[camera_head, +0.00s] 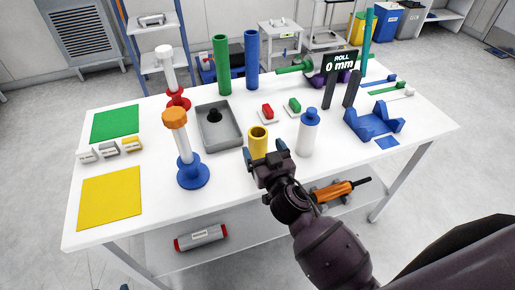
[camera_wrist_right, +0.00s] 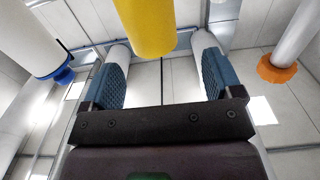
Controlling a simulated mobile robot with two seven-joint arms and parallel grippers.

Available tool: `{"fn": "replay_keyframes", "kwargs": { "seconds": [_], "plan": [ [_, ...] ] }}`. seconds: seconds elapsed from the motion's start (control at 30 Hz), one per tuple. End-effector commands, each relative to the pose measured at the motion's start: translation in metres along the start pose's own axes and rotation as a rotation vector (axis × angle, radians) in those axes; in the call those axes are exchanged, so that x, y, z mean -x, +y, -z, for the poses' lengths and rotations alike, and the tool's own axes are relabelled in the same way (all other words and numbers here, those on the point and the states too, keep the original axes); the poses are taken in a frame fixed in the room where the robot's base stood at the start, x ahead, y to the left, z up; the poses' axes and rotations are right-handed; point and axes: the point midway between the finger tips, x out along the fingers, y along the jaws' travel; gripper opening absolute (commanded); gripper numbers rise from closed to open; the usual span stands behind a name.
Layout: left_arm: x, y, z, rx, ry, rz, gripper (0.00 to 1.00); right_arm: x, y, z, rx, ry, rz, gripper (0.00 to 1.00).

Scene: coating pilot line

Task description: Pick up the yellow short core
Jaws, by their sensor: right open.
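The yellow short core (camera_head: 258,142) is a short hollow tube standing upright on the white table. It also shows in the right wrist view (camera_wrist_right: 146,24) at the top, beyond and between the two blue-padded fingers. My right gripper (camera_head: 267,149) is open at the near side of the core, with its fingers pointing toward it. The near lower part of the core is hidden by the gripper in the head view. I cannot tell whether the fingers touch it. My left gripper is not in view.
A white bottle-like roll with a blue cap (camera_head: 308,136) stands close right of the core. A blue-based stand with an orange top (camera_head: 192,174) is to the left. A grey tray (camera_head: 237,131) lies behind left. A blue cradle (camera_head: 372,125) is at right. The front table edge is near.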

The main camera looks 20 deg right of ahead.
Motion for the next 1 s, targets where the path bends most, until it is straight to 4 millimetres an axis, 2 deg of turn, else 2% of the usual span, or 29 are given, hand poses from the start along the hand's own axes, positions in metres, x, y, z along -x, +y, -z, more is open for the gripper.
{"fn": "replay_keyframes", "kwargs": {
  "seconds": [0.1,0.27,0.63,0.97,1.0],
  "plan": [
    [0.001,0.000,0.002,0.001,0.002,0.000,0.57,-0.011,0.000,0.001,0.000,0.000,0.000,0.85],
    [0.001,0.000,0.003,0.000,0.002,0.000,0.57,-0.018,0.002,0.000,0.001,-0.001,-0.001,0.85],
    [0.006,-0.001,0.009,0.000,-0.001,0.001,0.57,-0.060,0.008,0.002,0.002,-0.001,0.000,0.85],
    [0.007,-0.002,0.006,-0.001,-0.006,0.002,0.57,-0.066,0.008,0.001,-0.001,-0.002,-0.001,0.85],
    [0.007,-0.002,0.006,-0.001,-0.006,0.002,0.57,-0.066,0.008,0.001,-0.001,-0.002,-0.001,0.81]
  ]
}}
